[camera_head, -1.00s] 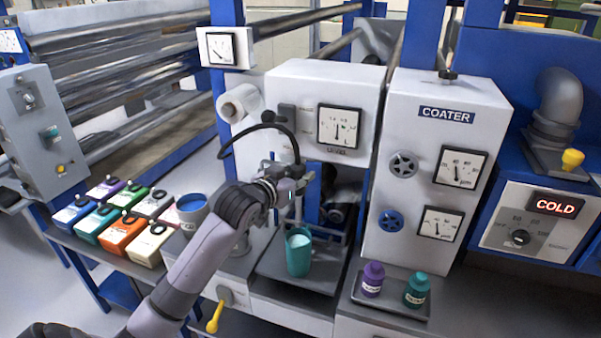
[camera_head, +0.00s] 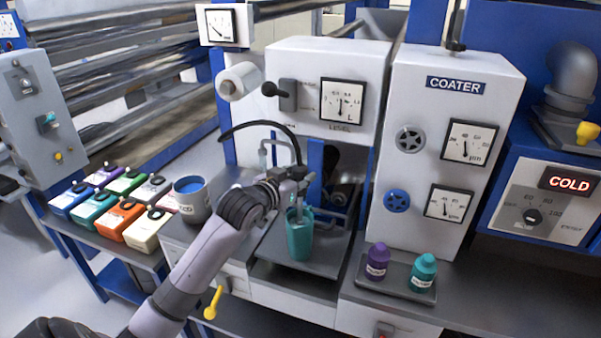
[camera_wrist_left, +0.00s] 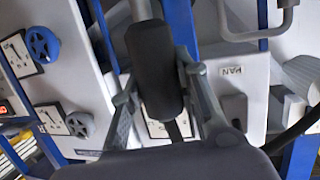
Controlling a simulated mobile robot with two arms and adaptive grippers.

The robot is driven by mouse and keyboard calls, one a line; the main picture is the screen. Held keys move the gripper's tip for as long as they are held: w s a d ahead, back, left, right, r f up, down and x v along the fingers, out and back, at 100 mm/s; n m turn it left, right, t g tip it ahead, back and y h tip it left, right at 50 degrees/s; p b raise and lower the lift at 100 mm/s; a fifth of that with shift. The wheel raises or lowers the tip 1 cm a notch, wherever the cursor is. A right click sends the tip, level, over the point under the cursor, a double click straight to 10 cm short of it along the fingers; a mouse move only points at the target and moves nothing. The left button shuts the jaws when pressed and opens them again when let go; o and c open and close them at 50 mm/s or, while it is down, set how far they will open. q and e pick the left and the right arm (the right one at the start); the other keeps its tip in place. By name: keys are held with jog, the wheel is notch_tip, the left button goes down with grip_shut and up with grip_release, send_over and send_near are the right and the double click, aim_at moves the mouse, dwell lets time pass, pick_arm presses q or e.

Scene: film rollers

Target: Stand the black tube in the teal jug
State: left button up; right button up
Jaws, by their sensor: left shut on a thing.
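The teal jug (camera_head: 299,238) stands upright on a dark tray in the middle of the head view. My left gripper (camera_head: 301,180) is just above its mouth. It is shut on the black tube (camera_head: 298,150), whose thin hose arches up and back to the left. In the left wrist view the thick black sleeve of the tube (camera_wrist_left: 155,70) sits between both fingers (camera_wrist_left: 157,95), with a grey pipe beyond it. In the head view, a grey end below the gripper appears to reach into the jug mouth; its depth is hidden. My right gripper is out of view.
A grey mug (camera_head: 192,198) stands left of my arm, by several coloured boxes (camera_head: 120,215). A purple bottle (camera_head: 377,262) and a teal bottle (camera_head: 423,272) stand on a tray at right. The white coater cabinet (camera_head: 445,150) rises behind.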

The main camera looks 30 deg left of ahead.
aim_at(298, 210)
pick_arm(q)
jog(key=shift+f+b, duration=2.3)
jog(key=shift+f, duration=2.6)
jog(key=o, duration=0.9)
jog(key=shift+c, duration=0.2)
jog(key=shift+o, duration=1.3)
jog(key=shift+f, duration=0.1)
jog(key=shift+s, duration=0.1)
